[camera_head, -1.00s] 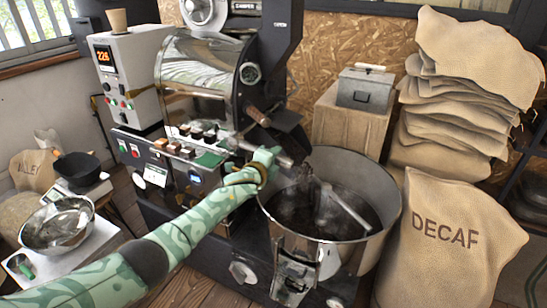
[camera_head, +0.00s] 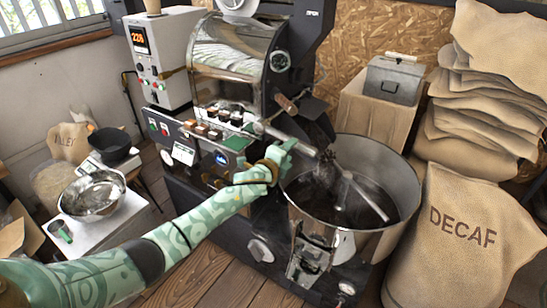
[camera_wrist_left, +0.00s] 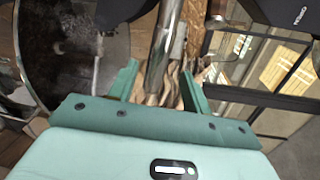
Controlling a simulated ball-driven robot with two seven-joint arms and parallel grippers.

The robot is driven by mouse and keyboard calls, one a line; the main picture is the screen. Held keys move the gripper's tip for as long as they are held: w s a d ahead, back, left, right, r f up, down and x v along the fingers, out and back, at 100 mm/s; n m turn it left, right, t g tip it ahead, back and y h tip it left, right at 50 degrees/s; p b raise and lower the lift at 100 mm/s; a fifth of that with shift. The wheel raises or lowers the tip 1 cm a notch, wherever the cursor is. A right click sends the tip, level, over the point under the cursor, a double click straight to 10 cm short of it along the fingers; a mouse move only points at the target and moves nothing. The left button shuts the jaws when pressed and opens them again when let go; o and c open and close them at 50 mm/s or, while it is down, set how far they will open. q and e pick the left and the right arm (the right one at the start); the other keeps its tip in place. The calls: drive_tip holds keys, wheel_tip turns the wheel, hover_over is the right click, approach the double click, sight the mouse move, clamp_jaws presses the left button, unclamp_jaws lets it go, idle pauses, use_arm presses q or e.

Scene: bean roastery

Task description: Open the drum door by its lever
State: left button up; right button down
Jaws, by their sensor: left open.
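The dark roaster drum (camera_head: 240,58) has a shiny curved cover. On its right side are a short wood-ended handle (camera_head: 285,103) and, below it, a bare metal bar (camera_head: 295,141) sloping down to the right. I cannot tell for sure which is the door lever. The drum door is mostly hidden behind these parts. My left gripper (camera_head: 281,160) is open, just below the metal bar and by the cooling bin's left rim. In the left wrist view the metal bar (camera_wrist_left: 164,48) runs between the two open fingers; contact cannot be told. My right gripper is out of view.
The round cooling bin (camera_head: 400,185) with dark beans stands right of my left gripper. A DECAF sack (camera_head: 462,240) and a sack stack stand farther right. A control panel (camera_head: 205,140) lies left. A steel bowl (camera_head: 92,196) sits on a low white table.

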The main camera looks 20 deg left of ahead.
use_arm(q)
drive_tip(key=p+v, duration=0.2)
drive_tip(key=v, duration=0.7)
drive_tip(key=shift+s, duration=0.2)
